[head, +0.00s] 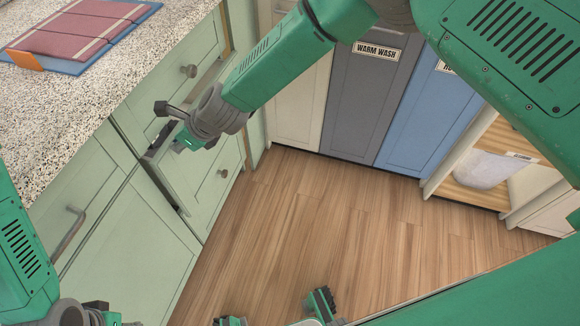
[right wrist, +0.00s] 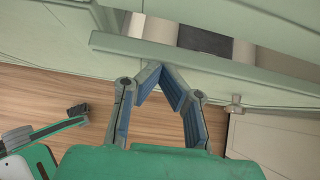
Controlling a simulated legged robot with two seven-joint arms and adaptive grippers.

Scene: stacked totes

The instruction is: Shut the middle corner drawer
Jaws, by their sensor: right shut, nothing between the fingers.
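The middle corner drawer (head: 204,170) is a pale green drawer with a round knob, in the corner cabinet left of centre in the head view. It stands partly open. In the right wrist view its front edge (right wrist: 215,67) crosses the picture, with a gap showing the inside behind it. My right gripper (head: 168,122) is shut and empty at the drawer's upper edge. In the right wrist view its fingertips (right wrist: 160,72) meet close to that edge; I cannot tell whether they touch. My left gripper (head: 103,314) shows only partly at the lower left, away from the drawer.
A speckled countertop (head: 90,100) with a red and blue mat (head: 85,35) lies above the cabinets. Grey (head: 365,100) and blue (head: 425,120) panels stand at the back. The wooden floor (head: 300,220) is clear.

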